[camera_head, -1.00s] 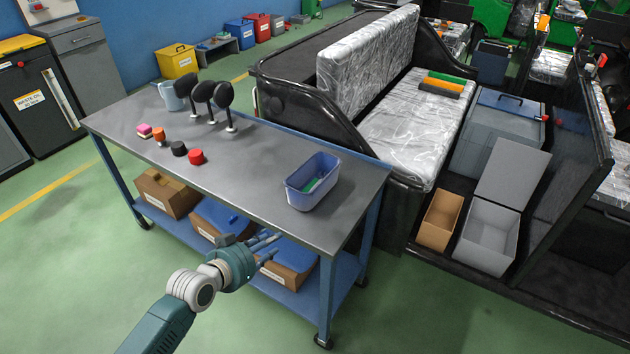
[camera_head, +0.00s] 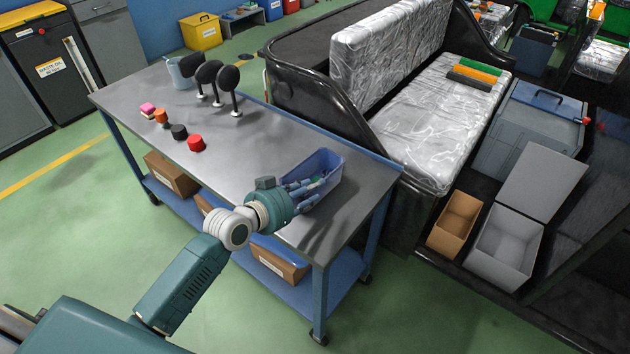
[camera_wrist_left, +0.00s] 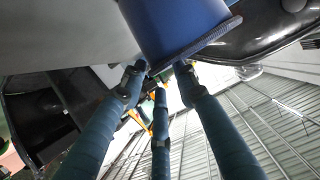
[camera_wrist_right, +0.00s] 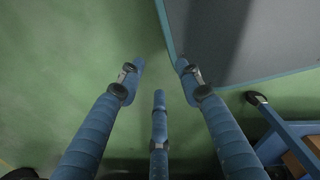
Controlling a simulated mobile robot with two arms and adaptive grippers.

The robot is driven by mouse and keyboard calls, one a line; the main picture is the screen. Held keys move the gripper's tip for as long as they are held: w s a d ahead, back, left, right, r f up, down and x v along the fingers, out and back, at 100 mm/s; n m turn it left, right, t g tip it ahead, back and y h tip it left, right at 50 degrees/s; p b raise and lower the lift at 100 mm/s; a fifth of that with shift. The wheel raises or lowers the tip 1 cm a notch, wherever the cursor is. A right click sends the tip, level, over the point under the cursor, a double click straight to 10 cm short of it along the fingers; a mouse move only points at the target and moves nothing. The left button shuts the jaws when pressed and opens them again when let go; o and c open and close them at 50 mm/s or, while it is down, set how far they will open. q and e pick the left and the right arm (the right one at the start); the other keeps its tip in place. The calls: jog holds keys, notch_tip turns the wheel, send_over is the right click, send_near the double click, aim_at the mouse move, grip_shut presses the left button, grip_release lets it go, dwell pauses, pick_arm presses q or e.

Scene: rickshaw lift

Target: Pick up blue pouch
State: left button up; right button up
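No blue pouch can be made out for certain. A blue open tub (camera_head: 325,161) stands at the near right end of the metal table, with something greenish inside partly hidden by my fingers. My left gripper (camera_head: 312,190) is open at the tub's near left side, its fingers around rim height; I cannot tell whether they touch it. In the left wrist view the tub's blue wall (camera_wrist_left: 175,25) is just beyond the spread, empty fingers. My right gripper (camera_wrist_right: 157,75) shows only in its wrist view, open and empty above the green floor beside a grey tabletop.
The metal table (camera_head: 240,160) carries black round-headed stands (camera_head: 207,75), a light blue jug (camera_head: 180,72), a red knob (camera_head: 196,143) and other small pieces. Boxes (camera_head: 172,175) sit on the lower shelf. A black vehicle with a wrapped seat (camera_head: 425,125) stands close behind the table.

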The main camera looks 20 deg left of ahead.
pick_arm(q)
jog(key=shift+x, duration=0.85)
jog(key=shift+w+d+f, duration=0.1)
jog(key=shift+w, duration=0.2)
jog(key=x, duration=0.5)
pick_arm(e)
jog(key=shift+w+d+r, duration=0.1)
jog(key=shift+w+r, duration=0.05)
jog(key=shift+w, duration=0.55)
pick_arm(q)
grip_shut()
